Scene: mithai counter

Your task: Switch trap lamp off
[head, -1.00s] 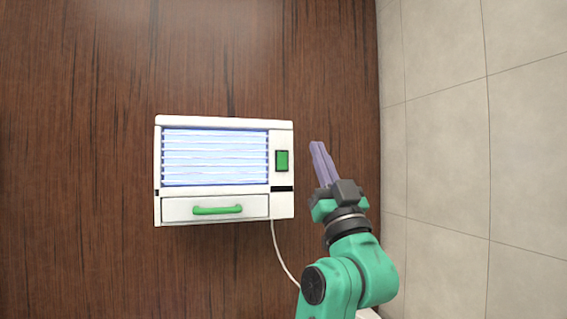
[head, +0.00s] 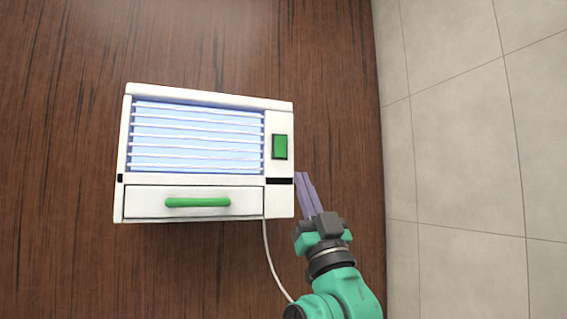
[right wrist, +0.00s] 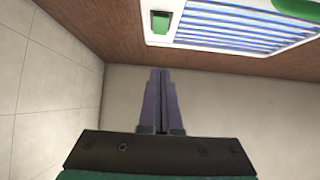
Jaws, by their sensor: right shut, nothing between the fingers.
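The trap lamp (head: 279,200) is a white box on a brown wood-grain wall panel. Its slatted window (head: 197,138) glows blue-white. A green rocker switch (head: 280,147) in a dark frame sits right of the window. The lamp also shows at the top of the right wrist view (right wrist: 225,47), with the switch (right wrist: 160,23) near its left end. My right gripper (head: 302,174) is shut and empty, its purple fingers just right of the lamp's lower right side, below the switch in the picture. In the right wrist view the shut fingers (right wrist: 160,72) point toward the lamp. My left gripper is not in view.
A drawer with a green handle (head: 198,202) forms the lamp's lower front. A white cord (head: 268,255) hangs from the lamp's underside, left of my right arm. A pale tiled wall (head: 455,150) stands on the right. The wood panel around the lamp is clear.

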